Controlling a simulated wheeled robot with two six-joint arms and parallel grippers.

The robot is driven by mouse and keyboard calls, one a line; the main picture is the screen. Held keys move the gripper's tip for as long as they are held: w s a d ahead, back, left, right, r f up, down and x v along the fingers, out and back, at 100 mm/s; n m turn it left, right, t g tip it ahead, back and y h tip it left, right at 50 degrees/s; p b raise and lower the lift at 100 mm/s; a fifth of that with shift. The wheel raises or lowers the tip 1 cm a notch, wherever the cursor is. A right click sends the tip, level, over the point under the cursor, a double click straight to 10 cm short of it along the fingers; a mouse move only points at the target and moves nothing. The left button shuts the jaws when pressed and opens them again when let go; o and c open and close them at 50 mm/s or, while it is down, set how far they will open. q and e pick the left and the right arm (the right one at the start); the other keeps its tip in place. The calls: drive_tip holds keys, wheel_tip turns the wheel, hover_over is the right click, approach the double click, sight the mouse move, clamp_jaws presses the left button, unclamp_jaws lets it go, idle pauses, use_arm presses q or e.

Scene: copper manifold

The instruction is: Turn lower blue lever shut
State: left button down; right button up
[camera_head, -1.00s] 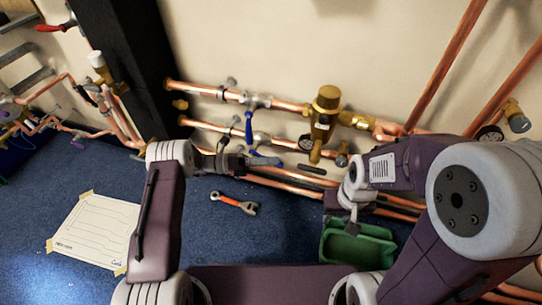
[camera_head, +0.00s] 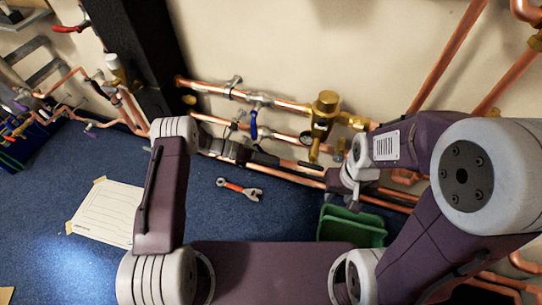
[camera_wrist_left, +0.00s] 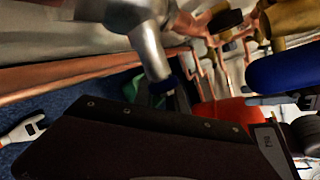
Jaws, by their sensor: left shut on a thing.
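In the head view, copper pipes run along the wall with two blue-levered valves. The upper blue lever (camera_head: 253,126) hangs down from its valve. My left gripper (camera_head: 266,159) lies across the lower pipes and hides most of the lower lever. In the left wrist view, a small piece of the lower blue lever (camera_wrist_left: 168,84) shows at the edge of my dark gripper, below a grey metal valve part. My left gripper is shut on it. A larger blue handle (camera_wrist_left: 285,72) shows at the right. My right gripper (camera_head: 352,198) hangs by the green bin; its fingers are unclear.
A brass valve (camera_head: 323,112) with a gauge stands right of the levers. A green bin (camera_head: 350,228) sits on the floor below. An orange-handled wrench (camera_head: 239,188) and a paper sheet (camera_head: 105,212) lie on the blue floor. A dark post (camera_head: 140,50) stands left.

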use_arm(q)
drive_tip(key=c, duration=1.3)
unclamp_jaws()
drive_tip(key=shift+c, duration=0.2)
drive_tip(key=shift+a+r, duration=0.1)
drive_tip(key=shift+a, duration=0.1)
drive_tip(key=p+v, duration=0.3)
drive_tip(key=v, duration=0.5)
drive_tip(key=shift+a+p, duration=0.3)
drive_tip(key=shift+a, duration=0.05)
